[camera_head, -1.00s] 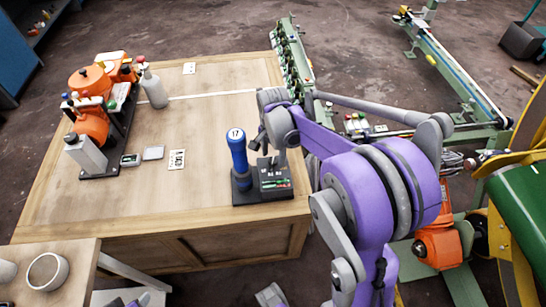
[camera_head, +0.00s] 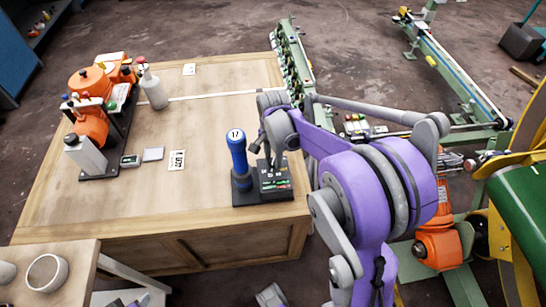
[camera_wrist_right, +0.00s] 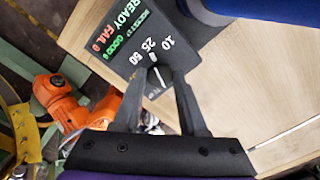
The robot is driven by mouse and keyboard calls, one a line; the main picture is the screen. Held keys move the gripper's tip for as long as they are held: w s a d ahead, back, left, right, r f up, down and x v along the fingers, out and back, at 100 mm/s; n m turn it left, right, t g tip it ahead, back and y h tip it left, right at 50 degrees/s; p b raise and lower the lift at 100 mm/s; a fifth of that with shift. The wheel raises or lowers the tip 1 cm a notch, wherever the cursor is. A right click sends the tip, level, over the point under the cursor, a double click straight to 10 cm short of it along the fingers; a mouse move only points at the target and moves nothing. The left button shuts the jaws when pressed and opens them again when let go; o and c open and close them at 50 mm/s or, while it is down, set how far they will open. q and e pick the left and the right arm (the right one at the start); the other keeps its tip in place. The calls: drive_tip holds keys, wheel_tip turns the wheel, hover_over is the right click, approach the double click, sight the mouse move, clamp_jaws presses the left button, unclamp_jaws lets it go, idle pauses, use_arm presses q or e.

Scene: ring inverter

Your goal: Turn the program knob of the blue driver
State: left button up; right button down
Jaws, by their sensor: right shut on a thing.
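The blue driver (camera_head: 237,155), with a round white "17" on its top, stands upright in its dark base on the table's near right part. Its black control box (camera_head: 272,178) is beside it and also shows in the right wrist view (camera_wrist_right: 112,48), with READY, FAIL and GOOD text and the marks 10, 25 and 50. My right gripper (camera_wrist_right: 154,78) reaches down to the box and is shut on the small program knob (camera_wrist_right: 157,75). The fingers hide most of the knob. In the head view the right gripper (camera_head: 266,148) is over the box, partly hidden by my wrist. My left gripper is not in view.
A green rack (camera_head: 291,60) runs along the right edge. A bowl (camera_head: 46,271) is at lower left.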

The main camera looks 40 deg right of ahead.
drive_tip(key=n, duration=0.3)
drive_tip(key=shift+n, duration=0.4)
drive_tip(key=n, duration=0.4)
drive_tip(key=shift+n, duration=0.3)
drive_tip(key=n, duration=0.3)
drive_tip(key=shift+n, duration=0.3)
drive_tip(key=shift+n+b, duration=0.3)
drive_tip(key=shift+n, duration=1.6)
drive_tip(key=shift+c, duration=2.3)
unclamp_jaws()
